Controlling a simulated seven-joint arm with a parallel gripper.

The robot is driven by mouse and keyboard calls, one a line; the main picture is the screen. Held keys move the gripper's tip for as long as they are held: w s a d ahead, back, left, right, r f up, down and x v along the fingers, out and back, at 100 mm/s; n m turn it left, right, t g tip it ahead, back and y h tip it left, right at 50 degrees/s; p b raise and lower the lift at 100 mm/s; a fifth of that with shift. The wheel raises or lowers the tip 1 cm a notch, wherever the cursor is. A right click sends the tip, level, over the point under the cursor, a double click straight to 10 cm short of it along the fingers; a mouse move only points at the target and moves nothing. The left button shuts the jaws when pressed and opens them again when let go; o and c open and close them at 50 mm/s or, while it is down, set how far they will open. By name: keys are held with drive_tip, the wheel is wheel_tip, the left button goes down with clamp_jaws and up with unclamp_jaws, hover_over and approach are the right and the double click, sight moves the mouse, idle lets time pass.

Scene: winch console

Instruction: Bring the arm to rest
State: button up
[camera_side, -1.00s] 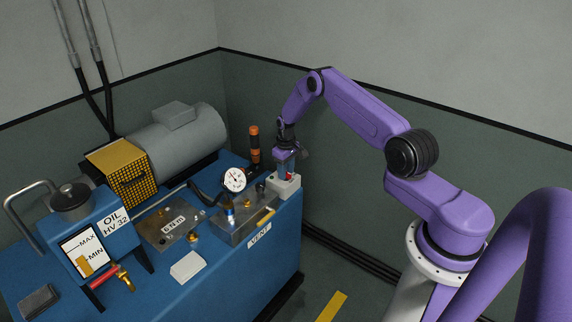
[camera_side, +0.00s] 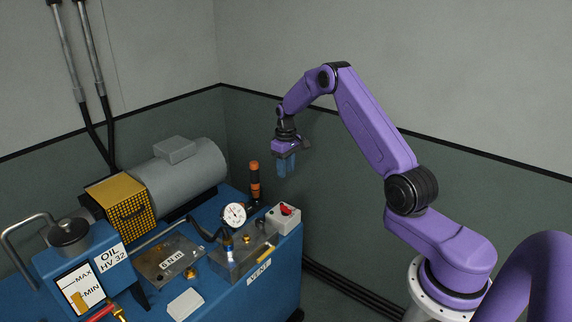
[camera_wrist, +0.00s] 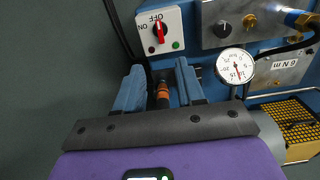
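My gripper (camera_side: 286,172) hangs in the air above the blue console, clear of everything, with its blue fingers pointing down. In the wrist view my gripper (camera_wrist: 158,82) has its two fingers well apart, with nothing held between them. Below it is a pale switch box (camera_side: 276,222) with a red knob (camera_side: 287,209). In the wrist view the switch box (camera_wrist: 175,15) carries OFF and ON marks, and its red knob (camera_wrist: 160,31) lies in line with OFF. The arm is partly folded, its elbow raised.
An orange-and-black handle (camera_side: 255,181) stands upright behind the switch box. A round gauge (camera_side: 234,215) stands left of the box. A grey motor (camera_side: 185,172) and yellow mesh guard (camera_side: 124,205) are farther left. The space by the wall right of my gripper is free.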

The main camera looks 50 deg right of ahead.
drive_tip(key=shift+r, duration=0.65)
drive_tip(key=s+a+r+n, duration=0.1)
drive_tip(key=a+r+n, duration=0.15)
drive_tip(key=a, duration=0.45)
drive_tip(key=s+a+r+n, duration=0.1)
drive_tip(key=a+r, duration=0.3)
drive_tip(key=a, duration=0.3)
drive_tip(key=s+a+r+n, duration=0.3)
drive_tip(key=s+a+r, duration=0.2)
drive_tip(key=s+a, duration=0.6)
drive_tip(key=s+a+r+n, duration=0.2)
drive_tip(key=s+n, duration=0.4)
drive_tip(key=s, duration=2.1)
drive_tip(key=shift+a, duration=0.15)
